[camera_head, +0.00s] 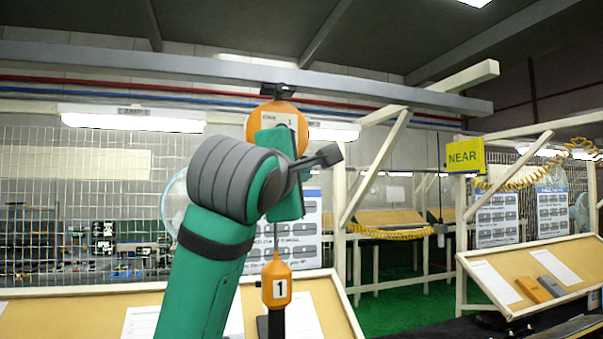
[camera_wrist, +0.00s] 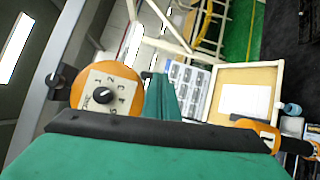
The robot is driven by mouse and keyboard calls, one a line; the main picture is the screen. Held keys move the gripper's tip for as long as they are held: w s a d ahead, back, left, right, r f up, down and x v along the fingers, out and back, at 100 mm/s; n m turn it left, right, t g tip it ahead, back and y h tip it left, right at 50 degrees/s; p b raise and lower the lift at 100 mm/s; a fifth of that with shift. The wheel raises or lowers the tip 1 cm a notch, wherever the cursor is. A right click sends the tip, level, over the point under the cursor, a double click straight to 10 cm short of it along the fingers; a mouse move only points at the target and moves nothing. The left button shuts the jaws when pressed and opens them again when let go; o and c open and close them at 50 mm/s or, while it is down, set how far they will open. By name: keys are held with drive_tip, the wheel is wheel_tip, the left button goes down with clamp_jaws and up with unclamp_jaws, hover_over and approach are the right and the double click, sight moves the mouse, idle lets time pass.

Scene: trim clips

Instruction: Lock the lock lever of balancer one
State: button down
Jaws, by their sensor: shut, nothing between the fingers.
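Balancer one is an orange round housing (camera_head: 254,121) hung under the grey beam, partly hidden by my arm in the head view. In the wrist view its orange housing (camera_wrist: 73,93) shows at left, with a pale dial plate numbered around a black knob (camera_wrist: 103,95). My gripper (camera_wrist: 158,82) is shut and empty, just right of the housing in the wrist view; I cannot tell whether it touches. A small dark piece shows between housing and gripper; I cannot tell whether it is the lock lever. An orange handle (camera_head: 276,284) marked 1 hangs below the balancer.
The long grey beam (camera_head: 200,68) runs overhead. A slanted tan board (camera_head: 325,295) with papers stands below. A white frame post (camera_head: 340,215) is to the right, with a yellow NEAR sign (camera_head: 465,156) and coiled yellow hose (camera_head: 500,182) farther right.

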drive_tip(key=shift+d+f+n+t, duration=0.1)
drive_tip(key=shift+d+n+t, duration=0.1)
drive_tip(key=shift+n+t, duration=0.25)
drive_tip(key=s+d+f+n+t+y, duration=0.3)
drive_tip(key=s+f+n+t+y, duration=0.2)
drive_tip(key=s+n, duration=0.6)
drive_tip(key=f+n+y, duration=0.2)
drive_tip(key=n, duration=0.2)
idle(1.5)
